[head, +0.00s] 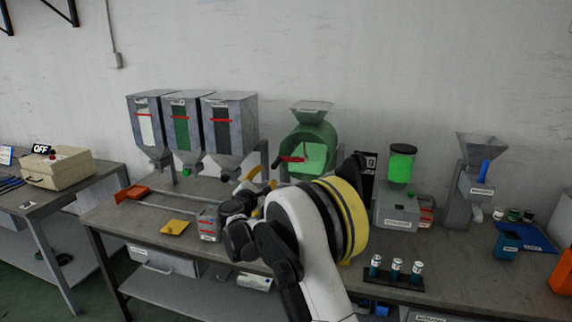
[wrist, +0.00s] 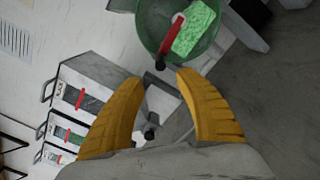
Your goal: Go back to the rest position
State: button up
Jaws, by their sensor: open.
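My gripper (head: 255,184) is raised over the middle of the workbench, in front of the hoppers and the green machine. In the wrist view its two yellow fingers (wrist: 160,104) stand apart with nothing held between them. My arm hides part of the bench and the lower part of the green machine in the head view. A green drum machine (head: 311,147) with a red handle stands at the back; it also shows at the top of the wrist view (wrist: 148,28), beyond the fingertips.
Three grey hoppers (head: 228,125) stand at the back left. A metal box (head: 208,225) and a yellow scoop-like piece (head: 174,227) are on the bench below my gripper. A beige box (head: 58,168) sits on the left table.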

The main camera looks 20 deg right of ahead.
jog(key=s+a+r+n+t+y, duration=0.2)
jog(key=r+n, duration=0.4)
jog(key=s+a+r+n+t+y, duration=0.2)
jog(key=r+n, duration=0.4)
jog(key=r, duration=0.1)
jog(key=s+a+r+n+y, duration=0.25)
jog(key=s+n+y, duration=0.2)
jog(key=n, duration=0.35)
jog(key=s+a+r+n+y, duration=0.2)
jog(key=s+r+n+y, duration=0.1)
jog(key=s+n, duration=0.3)
jog(key=s+d+f+n+g, duration=0.2)
jog(key=s+f+n+g, duration=0.2)
jog(key=s+f+n, duration=0.3)
jog(key=s+d+f+n+g+h, duration=0.1)
jog(key=s+f+n+g, duration=0.3)
jog(key=s, duration=1.4)
jog(key=s+d+f+n+g, duration=0.3)
jog(key=s+f+n+g, duration=0.1)
jog(key=s+f+n, duration=0.8)
jog(key=n, duration=0.3)
jog(key=shift+s+d, duration=0.15)
jog(key=shift+d, duration=0.1)
